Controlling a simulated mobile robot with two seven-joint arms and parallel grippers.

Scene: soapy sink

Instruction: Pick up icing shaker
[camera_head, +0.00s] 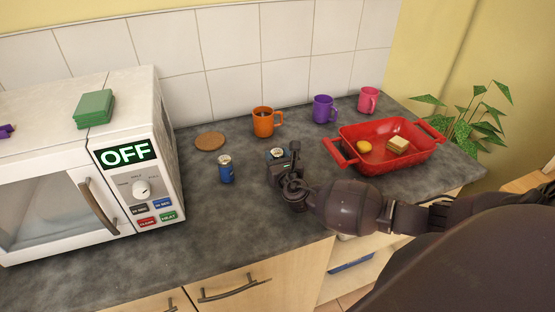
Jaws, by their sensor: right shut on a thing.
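My right gripper (288,177) comes in from the right over the counter and is shut on a small shaker (277,153). Only the shaker's pale metallic top and a little blue show; the gripper hides the rest of it. I cannot tell whether its base touches the counter. A second small blue shaker (226,168) with a metallic top stands upright on the counter to the left, apart from the gripper. Labels on both are too small to read, so I cannot tell which is the icing shaker. My left gripper is not in view.
A white microwave (163,170) reading OFF stands at left with green sponge-like blocks (94,108) on top. A cork coaster (210,141), orange mug (264,121), purple mug (323,108) and pink mug (368,100) are behind. A red dish (413,160) holds food at right.

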